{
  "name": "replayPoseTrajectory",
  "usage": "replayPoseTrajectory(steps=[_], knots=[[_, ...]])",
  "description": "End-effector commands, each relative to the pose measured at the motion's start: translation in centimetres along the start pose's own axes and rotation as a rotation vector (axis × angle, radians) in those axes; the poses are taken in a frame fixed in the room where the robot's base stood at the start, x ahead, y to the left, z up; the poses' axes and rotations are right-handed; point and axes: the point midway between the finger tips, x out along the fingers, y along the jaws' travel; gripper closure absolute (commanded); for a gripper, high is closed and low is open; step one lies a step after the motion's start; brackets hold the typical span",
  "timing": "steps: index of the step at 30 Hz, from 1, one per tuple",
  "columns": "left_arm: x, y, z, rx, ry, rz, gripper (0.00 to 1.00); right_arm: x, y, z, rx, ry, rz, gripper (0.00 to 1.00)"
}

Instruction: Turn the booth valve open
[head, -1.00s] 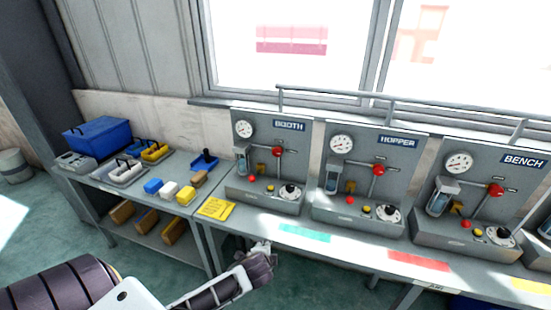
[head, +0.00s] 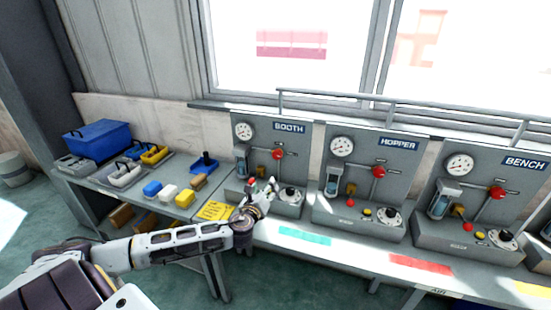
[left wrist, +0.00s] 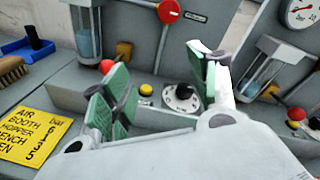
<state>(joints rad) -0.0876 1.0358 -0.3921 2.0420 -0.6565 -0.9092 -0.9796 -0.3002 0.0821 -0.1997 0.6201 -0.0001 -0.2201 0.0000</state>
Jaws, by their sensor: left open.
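The booth panel (head: 250,140) stands at the left of the row of panels, with a gauge (head: 244,131) and a BOOTH label. Its valve has a red round hub (head: 278,154) with a lever, at the panel's middle right. The red hub also shows at the top of the left wrist view (left wrist: 169,11). My left gripper (head: 262,190) is in front of the booth panel's base, below the valve, and hides part of that base. In the left wrist view its green-padded fingers (left wrist: 160,95) are apart, with nothing between them. My right gripper is not in view.
The hopper panel (head: 398,162) and bench panel (head: 480,180) stand to the right. A yellow note (head: 215,211) lies left of the booth base. A side table holds a blue box (head: 97,139), trays and brushes. Coloured strips mark the bench front.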

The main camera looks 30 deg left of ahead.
Motion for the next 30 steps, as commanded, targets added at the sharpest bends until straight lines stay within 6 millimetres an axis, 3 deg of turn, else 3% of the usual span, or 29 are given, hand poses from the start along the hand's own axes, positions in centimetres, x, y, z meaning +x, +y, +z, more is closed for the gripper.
replayPoseTrajectory(steps=[4,10,30], knots=[[1.1,-0.8,2.6,0.176,-0.046,-0.064,0.4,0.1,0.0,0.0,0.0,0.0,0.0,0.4],[1.7,-1.4,4.2,0.303,-0.078,-0.105,0.4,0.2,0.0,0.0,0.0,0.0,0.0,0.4],[2.1,-1.6,4.5,0.319,-0.083,-0.111,0.4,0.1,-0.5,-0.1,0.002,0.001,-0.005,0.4]])
